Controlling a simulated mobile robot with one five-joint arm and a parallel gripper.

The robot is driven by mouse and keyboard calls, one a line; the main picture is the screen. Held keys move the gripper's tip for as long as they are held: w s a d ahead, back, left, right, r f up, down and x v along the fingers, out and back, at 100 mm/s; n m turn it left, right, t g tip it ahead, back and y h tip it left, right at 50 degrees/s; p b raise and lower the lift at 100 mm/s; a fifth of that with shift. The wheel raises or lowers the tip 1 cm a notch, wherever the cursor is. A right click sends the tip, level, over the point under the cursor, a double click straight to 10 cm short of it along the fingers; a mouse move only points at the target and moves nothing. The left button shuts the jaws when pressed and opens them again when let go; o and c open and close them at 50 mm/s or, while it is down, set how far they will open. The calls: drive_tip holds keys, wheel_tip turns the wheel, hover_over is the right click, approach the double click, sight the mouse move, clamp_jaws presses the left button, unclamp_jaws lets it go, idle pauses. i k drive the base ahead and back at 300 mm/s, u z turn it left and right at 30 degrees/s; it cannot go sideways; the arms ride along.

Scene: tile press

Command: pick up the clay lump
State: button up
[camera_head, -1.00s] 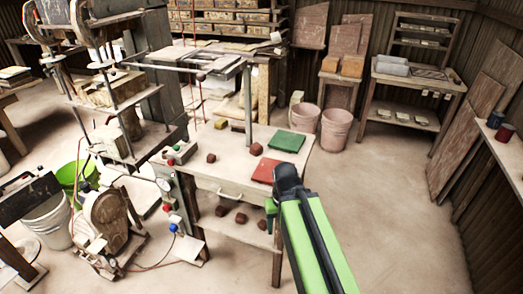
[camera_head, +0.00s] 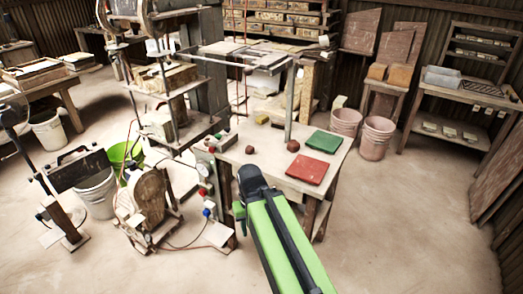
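A reddish-brown clay lump (camera_head: 293,145) sits on the light worktable (camera_head: 268,160), left of a green square tile (camera_head: 324,142) and behind a red square tile (camera_head: 306,169). A smaller dark lump (camera_head: 249,149) lies farther left on the same table. My green and black arm reaches up from the bottom, and its end covers part of the table's front. My gripper (camera_head: 239,211) shows only as a small green part at the arm's left side, in front of the table in the picture and apart from both lumps. Its fingers cannot be made out.
A press machine stands left of the table, with a control box with coloured buttons (camera_head: 222,141) at the table's left edge. A metal post rises behind the lumps. Two pinkish buckets (camera_head: 378,138) stand right of the table. The floor at right is clear.

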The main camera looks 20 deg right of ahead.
sight(293, 146)
drive_tip(key=u, duration=5.4)
drive_tip(key=i, duration=0.15)
drive_tip(key=z, duration=2.5)
drive_tip(key=k, duration=0.15)
drive_tip(key=u, duration=1)
drive_tip(key=k, duration=2.3)
drive_tip(key=z, duration=1.35)
drive_tip(key=i, duration=0.95)
drive_tip(key=z, duration=0.1)
